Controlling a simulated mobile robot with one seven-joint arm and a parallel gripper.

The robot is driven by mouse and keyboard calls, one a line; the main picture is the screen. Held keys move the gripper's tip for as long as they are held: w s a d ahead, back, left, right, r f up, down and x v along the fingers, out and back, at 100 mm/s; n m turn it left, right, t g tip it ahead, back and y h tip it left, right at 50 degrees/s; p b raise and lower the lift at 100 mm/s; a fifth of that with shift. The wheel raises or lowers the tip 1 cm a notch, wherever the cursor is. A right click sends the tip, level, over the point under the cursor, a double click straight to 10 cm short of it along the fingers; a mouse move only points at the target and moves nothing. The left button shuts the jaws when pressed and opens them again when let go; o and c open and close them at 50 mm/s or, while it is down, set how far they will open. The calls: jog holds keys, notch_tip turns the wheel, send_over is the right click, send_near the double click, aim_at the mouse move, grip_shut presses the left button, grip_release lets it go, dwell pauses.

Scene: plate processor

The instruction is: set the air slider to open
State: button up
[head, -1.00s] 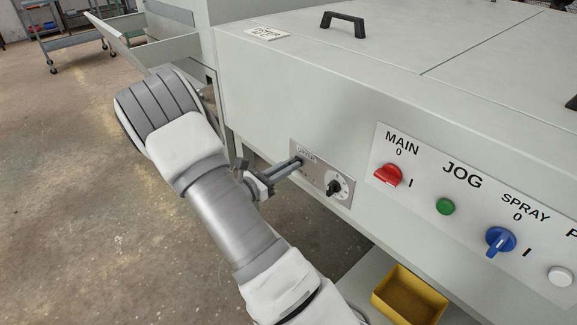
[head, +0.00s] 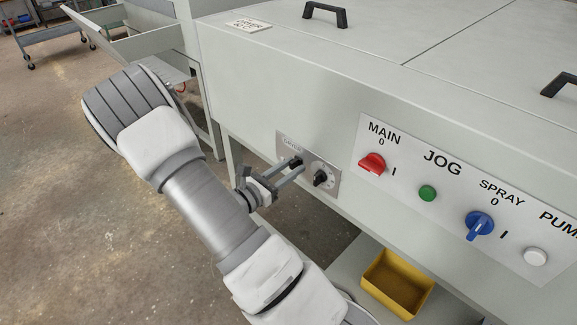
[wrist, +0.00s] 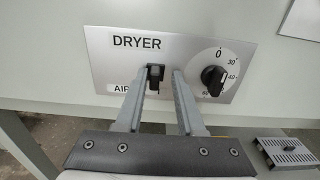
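The dryer panel (head: 318,190) is a silver plate on the front of the machine, marked DRYER and AIR in the wrist view (wrist: 185,48). The air slider (wrist: 154,75) is a small black knob above the partly hidden AIR label. My gripper (wrist: 159,73) reaches to the panel with its two fingers apart, one on each side of the slider. A gap shows between the slider and the right finger; I cannot tell whether the left finger touches it. In the head view my gripper (head: 297,169) is at the panel's left part. The fingers hide part of the AIR label.
A black dial (wrist: 213,77) with numbers sits close right of my fingers. The control panel (head: 455,195) with red, green, blue and white controls is further right. A yellow bin (head: 397,283) stands below. Open floor (head: 60,200) lies left.

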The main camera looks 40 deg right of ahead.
jog(key=shift+o, duration=0.2)
jog(key=shift+w, duration=0.1)
jog(key=shift+a, duration=0.35)
jog(key=s+a+p, duration=0.2)
jog(key=a+p, duration=0.1)
jog(key=a, duration=1.3)
jog(key=shift+s+a, duration=0.25)
jog(key=shift+a, duration=0.05)
